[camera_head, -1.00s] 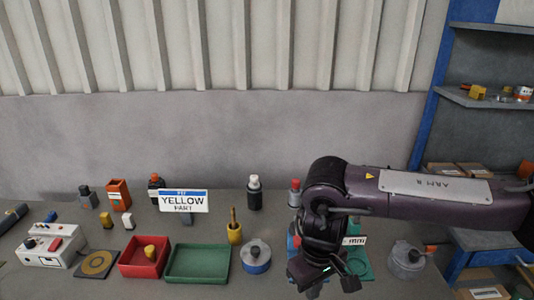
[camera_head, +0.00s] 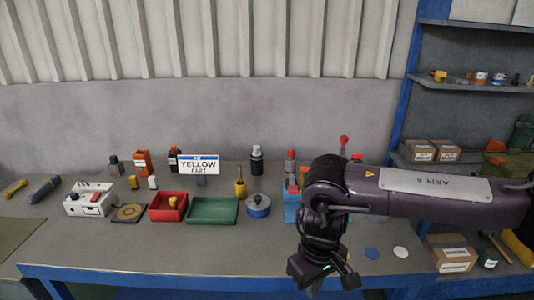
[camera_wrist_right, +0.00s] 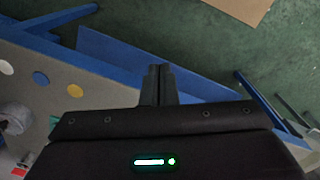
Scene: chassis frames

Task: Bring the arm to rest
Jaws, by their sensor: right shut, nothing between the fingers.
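My right arm (camera_head: 435,197), a purple-brown link marked "ARM R", reaches in from the right in the head view. Its right gripper (camera_head: 324,280) hangs down near the front edge of the workbench (camera_head: 150,250), apart from the objects. In the right wrist view the two fingers (camera_wrist_right: 158,72) are together with nothing between them, in front of the blue bench edge and the green floor. My left arm and gripper are not in view.
A red tray (camera_head: 180,213) holding a yellow piece, a green tray (camera_head: 213,222), a white control box (camera_head: 75,207) and a sign reading "YELLOW PART" (camera_head: 198,168) stand on the bench. Shelves (camera_head: 470,87) stand at right. The bench's front strip is mostly clear.

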